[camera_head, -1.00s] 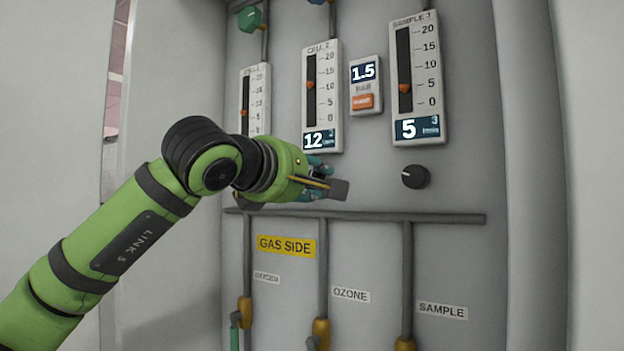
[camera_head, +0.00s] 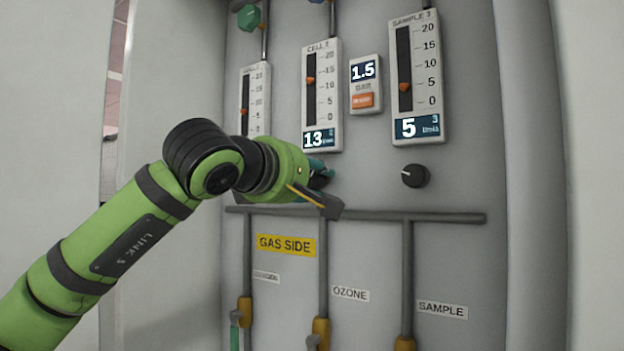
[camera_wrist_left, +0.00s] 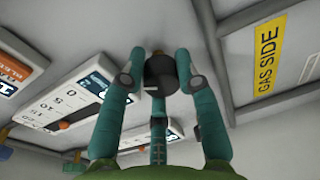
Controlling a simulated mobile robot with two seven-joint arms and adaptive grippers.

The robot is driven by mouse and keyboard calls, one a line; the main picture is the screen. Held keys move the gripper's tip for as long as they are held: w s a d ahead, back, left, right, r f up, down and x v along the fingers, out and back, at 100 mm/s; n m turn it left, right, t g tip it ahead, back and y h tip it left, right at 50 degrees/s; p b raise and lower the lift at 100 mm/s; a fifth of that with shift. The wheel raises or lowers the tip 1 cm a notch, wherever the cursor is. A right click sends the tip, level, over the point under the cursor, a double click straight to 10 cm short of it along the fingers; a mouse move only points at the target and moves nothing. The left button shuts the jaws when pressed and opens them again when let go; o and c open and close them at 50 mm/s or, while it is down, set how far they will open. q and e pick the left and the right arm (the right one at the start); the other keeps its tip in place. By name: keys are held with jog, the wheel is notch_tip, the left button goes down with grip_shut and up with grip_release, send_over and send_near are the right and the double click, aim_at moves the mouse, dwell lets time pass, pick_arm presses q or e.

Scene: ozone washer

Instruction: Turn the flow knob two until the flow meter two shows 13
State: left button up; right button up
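Flow meter two (camera_head: 321,100), labelled "CELL 2", shows 13 on its display in the head view, with its orange marker near 15. My left gripper (camera_head: 322,172) is just below this meter at the panel. In the left wrist view, flow knob two (camera_wrist_left: 161,75) is a dark round knob between the teal fingertips. The fingers close on it from both sides, and a third finger shows below. In the head view this knob is mostly hidden behind my gripper. My right gripper is in neither view.
Flow meter three (camera_head: 417,75) shows 5, with its black knob (camera_head: 415,176) below. A small 1.5 display with an orange button (camera_head: 363,101) sits between the meters. A horizontal pipe (camera_head: 440,216) runs under the knobs. Flow meter one (camera_head: 254,90) is partly covered by my arm.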

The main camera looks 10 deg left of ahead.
pick_arm(q)
jog(key=o, duration=0.4)
jog(key=shift+r, duration=0.15)
jog(key=shift+d, duration=0.1)
jog(key=v, duration=1.2)
